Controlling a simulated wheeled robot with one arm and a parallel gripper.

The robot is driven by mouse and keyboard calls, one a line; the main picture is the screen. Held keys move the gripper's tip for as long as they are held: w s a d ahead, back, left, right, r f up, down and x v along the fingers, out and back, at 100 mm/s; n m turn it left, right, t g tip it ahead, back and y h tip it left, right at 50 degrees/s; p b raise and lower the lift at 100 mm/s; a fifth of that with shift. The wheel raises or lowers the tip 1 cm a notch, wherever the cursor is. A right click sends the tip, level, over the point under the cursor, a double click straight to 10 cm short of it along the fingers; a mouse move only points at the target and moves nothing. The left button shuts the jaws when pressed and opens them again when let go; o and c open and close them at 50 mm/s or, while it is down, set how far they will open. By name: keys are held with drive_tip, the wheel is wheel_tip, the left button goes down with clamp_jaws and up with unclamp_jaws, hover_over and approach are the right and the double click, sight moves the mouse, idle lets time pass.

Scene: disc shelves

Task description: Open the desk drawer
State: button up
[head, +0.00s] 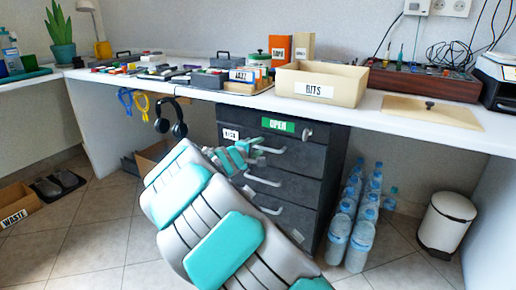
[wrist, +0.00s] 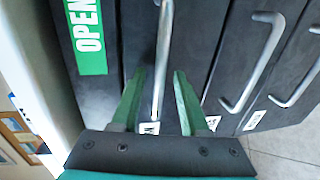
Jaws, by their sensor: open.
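A dark grey drawer unit (head: 318,190) stands under the white desk. Its top panel carries a green OPEN sign (head: 278,124), also at the left of the wrist view (wrist: 86,32). Several drawers with pale bar handles lie below, their fronts looking flush. My gripper (head: 248,147) is at the uppermost handle (head: 270,149). In the wrist view, the open green fingers (wrist: 160,75) stand on either side of that handle (wrist: 164,45). I cannot tell whether either finger touches it. My arm hides the left part of the unit in the head view.
Several water bottles (head: 363,215) and a white bin (head: 446,221) stand right of the drawer unit. Headphones (head: 171,117) hang under the desk edge (head: 205,95) at left. The BITS box (head: 320,84) sits on the desk.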

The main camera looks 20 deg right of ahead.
clamp_jaws()
idle(0.4)
idle(1.1)
